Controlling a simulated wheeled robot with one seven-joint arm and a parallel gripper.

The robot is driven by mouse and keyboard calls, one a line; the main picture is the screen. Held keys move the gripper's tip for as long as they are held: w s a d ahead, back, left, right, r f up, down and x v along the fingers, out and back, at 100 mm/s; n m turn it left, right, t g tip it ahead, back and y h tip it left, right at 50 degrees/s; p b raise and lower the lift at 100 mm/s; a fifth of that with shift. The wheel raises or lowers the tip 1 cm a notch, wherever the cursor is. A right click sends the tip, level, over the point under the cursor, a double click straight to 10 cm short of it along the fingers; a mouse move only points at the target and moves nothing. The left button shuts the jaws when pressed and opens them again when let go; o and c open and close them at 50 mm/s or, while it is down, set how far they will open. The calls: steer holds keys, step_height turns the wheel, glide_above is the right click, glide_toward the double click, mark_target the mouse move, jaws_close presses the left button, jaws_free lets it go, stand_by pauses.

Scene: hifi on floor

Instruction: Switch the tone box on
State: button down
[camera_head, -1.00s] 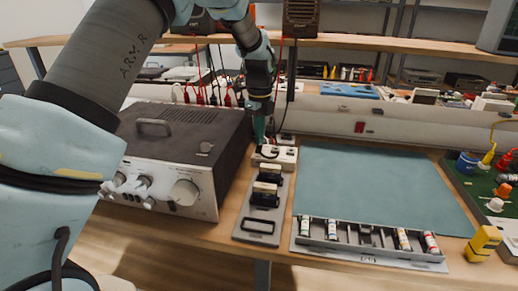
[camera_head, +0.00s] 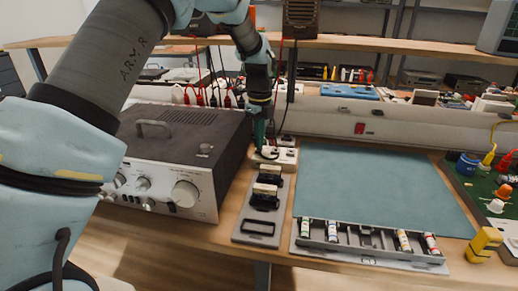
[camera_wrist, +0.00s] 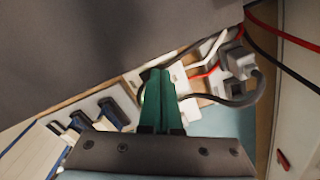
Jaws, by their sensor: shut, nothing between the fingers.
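My gripper (camera_head: 259,146) is shut, its green fingers together and empty. It points down at a white socket strip (camera_head: 284,158) on the bench. In the wrist view the closed fingertips (camera_wrist: 157,74) overlap the strip (camera_wrist: 178,78) and hide part of it. I cannot tell whether they touch it. Grey plugs (camera_wrist: 235,62) with red and black leads sit at one end of the strip. No label shows which thing is the tone box. A brown speaker-like box (camera_head: 300,14) stands on the shelf behind. Its switch is not visible.
A large grey amplifier-like unit (camera_head: 172,160) with knobs stands close left of my gripper. A grey tray with black blocks (camera_head: 258,228) lies in front. A teal mat (camera_head: 380,190) to the right is clear, with a parts tray (camera_head: 370,258) at its front edge.

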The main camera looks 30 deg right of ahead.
steer(key=shift+r+p, duration=2.25)
steer(key=shift+r, duration=1.1)
